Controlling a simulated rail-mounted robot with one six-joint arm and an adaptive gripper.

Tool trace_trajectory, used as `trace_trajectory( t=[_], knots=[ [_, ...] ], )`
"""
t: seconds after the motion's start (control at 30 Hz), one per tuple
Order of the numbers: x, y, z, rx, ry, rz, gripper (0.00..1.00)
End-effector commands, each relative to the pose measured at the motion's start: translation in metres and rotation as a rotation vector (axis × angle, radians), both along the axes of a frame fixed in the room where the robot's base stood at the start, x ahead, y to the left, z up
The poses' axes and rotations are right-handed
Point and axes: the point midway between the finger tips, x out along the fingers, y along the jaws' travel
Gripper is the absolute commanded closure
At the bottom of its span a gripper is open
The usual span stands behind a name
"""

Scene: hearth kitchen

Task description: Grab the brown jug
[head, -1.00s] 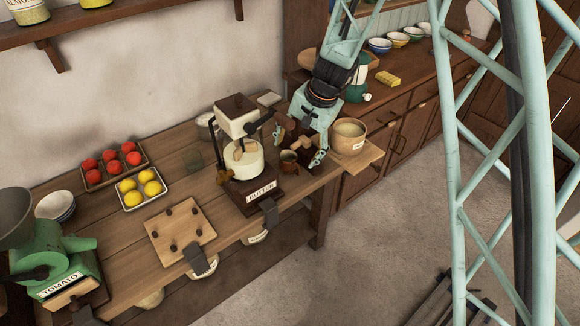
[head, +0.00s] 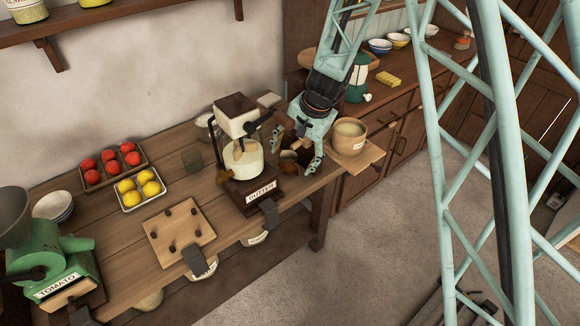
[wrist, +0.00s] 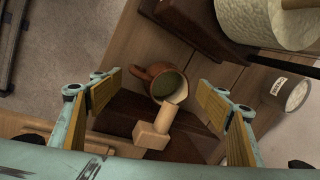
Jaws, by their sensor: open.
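The brown jug (head: 287,166) stands on the table beside the butter machine. In the wrist view the jug (wrist: 157,75) is seen from above, with its opening showing and its handle toward the left. My gripper (head: 294,153) is open and points down over the jug. In the wrist view my gripper's two fingers (wrist: 160,88) are spread to either side of the jug, with gaps left and right. I cannot tell the height between the fingertips and the jug.
A pale wooden handle-like piece (wrist: 154,134) lies in front of the jug in the wrist view. The butter machine (head: 247,190) is close on the left. A tan labelled pot (head: 348,138) stands on the right. Lemons (head: 139,186) and tomatoes (head: 112,163) sit in trays further left.

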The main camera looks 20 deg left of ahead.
Motion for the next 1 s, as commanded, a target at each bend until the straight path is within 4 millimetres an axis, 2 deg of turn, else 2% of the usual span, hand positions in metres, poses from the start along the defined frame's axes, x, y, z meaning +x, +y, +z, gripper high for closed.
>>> trace_trajectory(
  t=[0.1,0.3,0.9,1.0],
  knots=[
    [0.000,0.005,-0.015,-0.001,0.002,0.001,0.30],
    [0.002,0.009,-0.028,0.000,0.000,0.000,0.30],
    [0.002,0.010,-0.029,0.000,0.000,0.000,0.30],
    [0.002,0.010,-0.029,0.000,0.000,0.000,0.38]
  ],
)
